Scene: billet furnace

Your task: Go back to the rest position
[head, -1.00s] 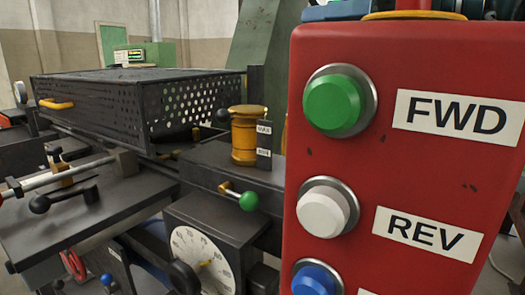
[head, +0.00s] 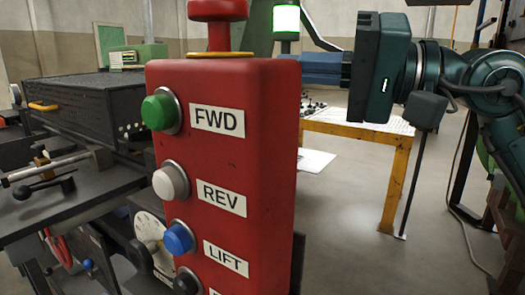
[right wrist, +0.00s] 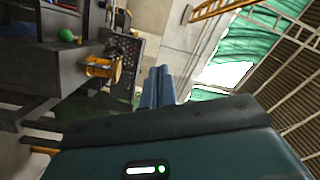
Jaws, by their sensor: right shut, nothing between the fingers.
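My right gripper (head: 305,68) comes in from the right in the head view, behind and to the right of the red button box (head: 268,130). Its blue fingers are shut together with nothing between them; their tips are close to or partly hidden by the box. The fingers also show in the right wrist view (right wrist: 158,86), pressed together and empty. The box carries a green FWD button (head: 160,110), a white REV button (head: 171,181), a blue LIFT button (head: 178,238) and a red knob on top (head: 218,12). My left gripper is not in view.
A black perforated housing (head: 80,98) and a lever (head: 45,188) stand to the left. A yellow-legged table (head: 396,180) with small items stands behind my right arm. A lit green lamp (head: 286,20) is beyond the box. Open floor lies at the lower right.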

